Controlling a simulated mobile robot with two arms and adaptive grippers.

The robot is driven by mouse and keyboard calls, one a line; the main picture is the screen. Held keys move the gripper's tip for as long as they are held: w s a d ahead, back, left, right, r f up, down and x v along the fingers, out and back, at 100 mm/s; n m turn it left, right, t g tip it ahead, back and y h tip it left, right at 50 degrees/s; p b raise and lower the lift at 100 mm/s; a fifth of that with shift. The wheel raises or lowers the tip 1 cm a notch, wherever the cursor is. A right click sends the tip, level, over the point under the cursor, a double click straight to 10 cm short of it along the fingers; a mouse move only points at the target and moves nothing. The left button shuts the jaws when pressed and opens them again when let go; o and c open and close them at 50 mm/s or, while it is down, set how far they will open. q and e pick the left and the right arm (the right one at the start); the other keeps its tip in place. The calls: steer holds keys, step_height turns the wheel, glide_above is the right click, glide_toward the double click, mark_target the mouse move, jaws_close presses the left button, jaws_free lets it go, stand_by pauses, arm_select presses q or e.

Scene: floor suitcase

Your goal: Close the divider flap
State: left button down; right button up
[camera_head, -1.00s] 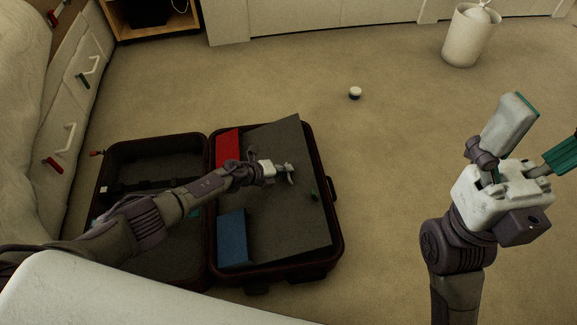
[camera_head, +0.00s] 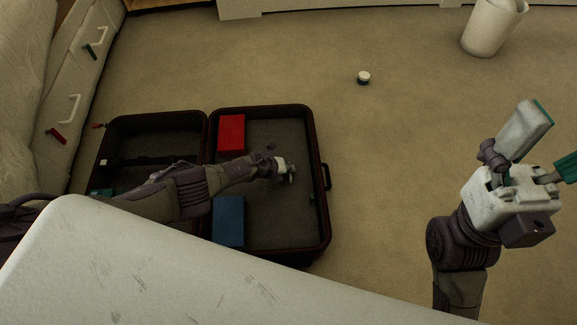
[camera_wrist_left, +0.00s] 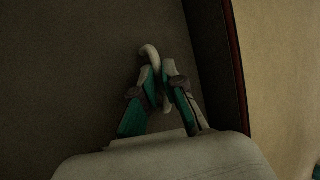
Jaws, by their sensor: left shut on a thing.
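The open suitcase (camera_head: 325,222) lies on the floor. The divider flap (camera_head: 278,133) is a dark grey panel in its right half. It looks about flat inside the rim, and the red and blue boxes show along its left side. My left gripper (camera_head: 291,173) reaches over the flap from the left. In the left wrist view, its fingers (camera_wrist_left: 158,84) are shut on a pale curved pull, with the grey panel around and below. My right gripper (camera_head: 549,143) is raised at the right, fingers apart and empty, away from the suitcase.
A red box (camera_head: 231,132) and a blue box (camera_head: 228,220) lie in the suitcase's right half. A small white-topped round item (camera_head: 363,77) and a white bin (camera_head: 492,27) stand on the carpet. A drawer cabinet (camera_head: 68,118) stands at the left. Carpet right of the suitcase is clear.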

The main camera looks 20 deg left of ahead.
arm_select(q)
steer(key=shift+w+d, duration=0.1)
steer(key=shift+d, duration=0.05)
steer(key=c, duration=1.2)
jaws_free()
steer(key=shift+f, duration=0.15)
steer(key=shift+c, duration=0.2)
steer(key=shift+a+r, duration=0.3)
steer(key=shift+r, duration=0.15)
steer(key=shift+s+r, duration=0.1)
steer(key=shift+s, duration=0.35)
glide_toward(269, 190)
steer(key=x, duration=0.4)
steer(key=shift+w, duration=0.2)
